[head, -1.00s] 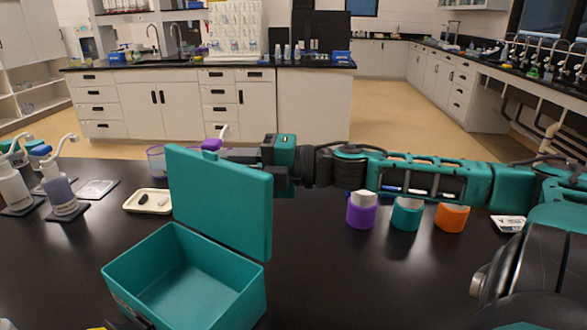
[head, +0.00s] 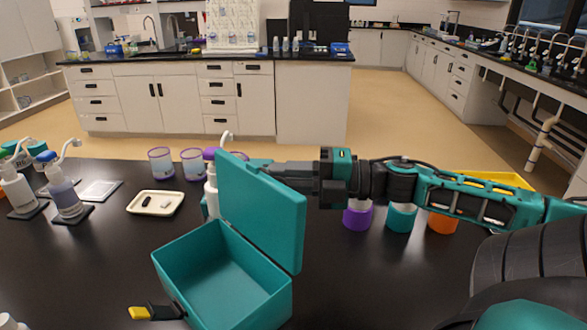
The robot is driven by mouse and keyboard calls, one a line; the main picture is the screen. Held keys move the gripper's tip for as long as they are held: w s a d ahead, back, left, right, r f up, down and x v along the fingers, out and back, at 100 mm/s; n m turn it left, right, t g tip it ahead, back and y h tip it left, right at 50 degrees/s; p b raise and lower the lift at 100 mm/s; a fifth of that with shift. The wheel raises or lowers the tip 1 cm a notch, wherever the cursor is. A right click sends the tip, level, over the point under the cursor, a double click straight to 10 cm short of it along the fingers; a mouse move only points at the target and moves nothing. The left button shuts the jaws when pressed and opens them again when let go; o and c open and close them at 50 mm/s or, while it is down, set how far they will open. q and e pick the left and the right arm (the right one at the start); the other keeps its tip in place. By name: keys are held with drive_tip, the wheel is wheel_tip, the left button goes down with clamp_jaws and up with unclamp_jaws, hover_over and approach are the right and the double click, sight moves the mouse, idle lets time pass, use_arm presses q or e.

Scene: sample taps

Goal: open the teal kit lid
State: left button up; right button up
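The teal kit (head: 222,282) stands on the black table at the lower middle of the head view, and its inside looks empty. Its teal lid (head: 262,215) stands up, tilted, along the box's back right side. My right gripper (head: 268,170) is at the lid's top edge, on its far right side. Its fingertips are partly hidden behind the lid, so I cannot tell whether they grip it. A black latch with a yellow tip (head: 155,312) sticks out at the box's front left. My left gripper is not in view.
Purple (head: 357,217), teal (head: 401,217) and orange (head: 443,222) containers stand right of the lid, behind my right arm. A cream tray (head: 156,203) and pump bottles (head: 65,190) are at the left. A white pump bottle (head: 211,190) stands just behind the lid.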

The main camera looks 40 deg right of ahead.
drive_tip(key=shift+s+d, duration=0.4)
drive_tip(key=shift+s, duration=0.1)
drive_tip(key=shift+s+d, duration=0.1)
drive_tip(key=p+v, duration=0.1)
drive_tip(key=v, duration=1.3)
drive_tip(key=shift+s+d, duration=0.15)
drive_tip(key=shift+s, duration=0.1)
idle(0.6)
drive_tip(key=shift+r, duration=0.15)
idle(0.4)
